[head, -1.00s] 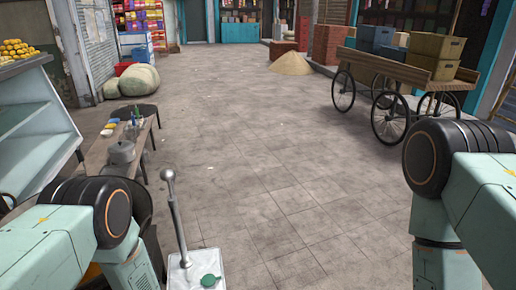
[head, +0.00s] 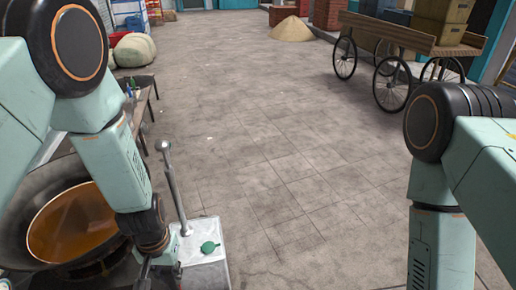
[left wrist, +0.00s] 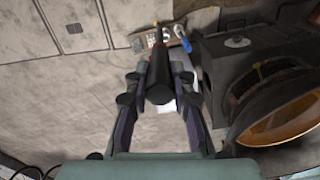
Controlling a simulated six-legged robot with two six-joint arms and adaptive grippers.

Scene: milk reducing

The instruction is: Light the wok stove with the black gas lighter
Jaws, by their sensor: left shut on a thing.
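The black gas lighter (left wrist: 160,76) is a dark cylinder pointing away from the wrist in the left wrist view. My left gripper (left wrist: 158,92) is shut on it, one finger on each side. In the head view my left gripper (head: 147,268) hangs low beside the wok, mostly hidden by my own wrist. The wok (head: 72,222) holds orange-brown liquid and stands at the lower left. It also shows in the left wrist view (left wrist: 279,113), on the dark stove body (left wrist: 222,62), right of the lighter. No flame is visible. My right gripper is outside both views.
A low table (head: 141,112) is beyond the wok. A wooden cart (head: 420,42) stands far right. The middle paving is clear.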

